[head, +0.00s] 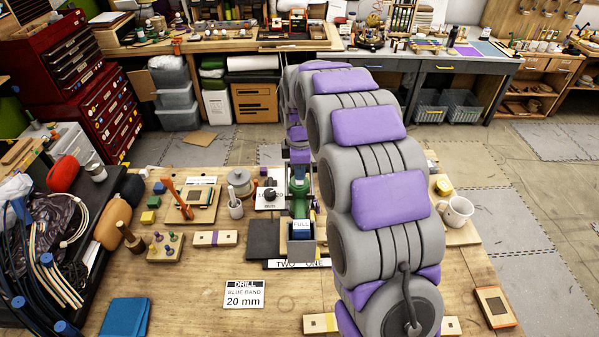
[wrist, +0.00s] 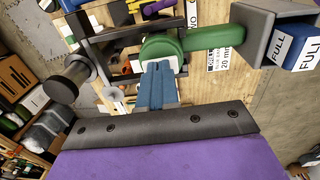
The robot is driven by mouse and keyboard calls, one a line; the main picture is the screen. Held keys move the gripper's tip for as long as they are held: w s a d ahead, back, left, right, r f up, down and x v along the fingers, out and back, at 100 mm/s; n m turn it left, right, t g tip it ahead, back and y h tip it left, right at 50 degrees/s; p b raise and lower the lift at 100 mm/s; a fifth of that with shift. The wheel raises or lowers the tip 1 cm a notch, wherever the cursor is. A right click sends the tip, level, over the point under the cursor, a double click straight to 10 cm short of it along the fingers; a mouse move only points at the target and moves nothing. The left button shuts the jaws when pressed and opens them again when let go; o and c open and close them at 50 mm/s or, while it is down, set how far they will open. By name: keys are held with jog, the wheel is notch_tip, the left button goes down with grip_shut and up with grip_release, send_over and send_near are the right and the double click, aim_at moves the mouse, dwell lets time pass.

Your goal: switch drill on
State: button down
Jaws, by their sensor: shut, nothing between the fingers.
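The green drill (head: 299,191) stands in a dark frame near the middle of the bench, partly hidden by my arm. In the wrist view the green drill body (wrist: 190,42) lies just beyond my gripper (wrist: 158,66). The blue fingers are together and empty, with their tips at the rounded green end; I cannot tell whether they touch it. A blue block marked FULL (head: 301,226) sits in a grey holder below the drill, and it also shows in the wrist view (wrist: 295,47). I cannot make out a switch clearly.
A card reading DRILL, BLUE BAND, 20 mm (head: 244,295) lies in front. A black dial (head: 270,194) on a white panel is left of the drill. A dark cylinder (wrist: 72,80) stands left of my fingers in the wrist view. A white mug (head: 456,211) is at right.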

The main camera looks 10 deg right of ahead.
jog(key=shift+w+d, duration=0.1)
jog(key=shift+w, duration=0.3)
jog(key=shift+r, duration=0.25)
notch_tip(320, 180, up, 17)
jog(key=shift+s+b, duration=0.35)
jog(key=shift+b, duration=0.1)
jog(key=shift+f, duration=0.15)
